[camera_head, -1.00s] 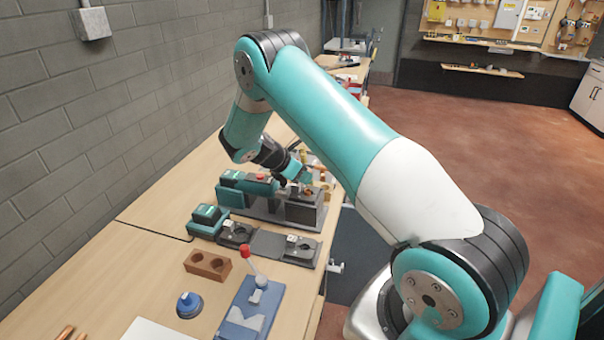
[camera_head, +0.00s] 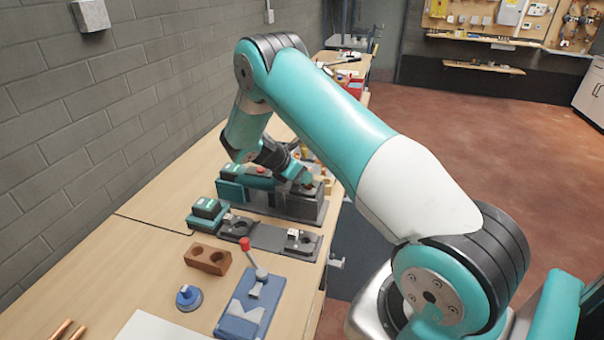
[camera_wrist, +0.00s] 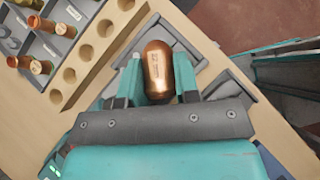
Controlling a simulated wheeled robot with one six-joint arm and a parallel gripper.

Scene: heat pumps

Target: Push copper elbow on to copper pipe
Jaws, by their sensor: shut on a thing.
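In the wrist view, the copper elbow (camera_wrist: 158,68) sits between the two teal fingers of my gripper (camera_wrist: 158,85), which is shut on it. Its rounded, shiny upper side faces the camera. A grey metal block or plate (camera_wrist: 201,48) lies around and below the elbow. In the head view, my gripper (camera_head: 306,181) is low over the grey and teal bench fixture (camera_head: 290,207), near the table's right edge. The elbow is too small to make out there. No copper pipe shows under the elbow, so I cannot tell whether the two touch.
In the wrist view, a wooden rack with holes (camera_wrist: 84,53) and a grey tray (camera_wrist: 52,45) of copper and brass fittings lie at upper left. In the head view, a brown two-hole block (camera_head: 207,259), a blue red-handled tool (camera_head: 247,305) and copper pipes (camera_head: 62,331) lie nearer.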

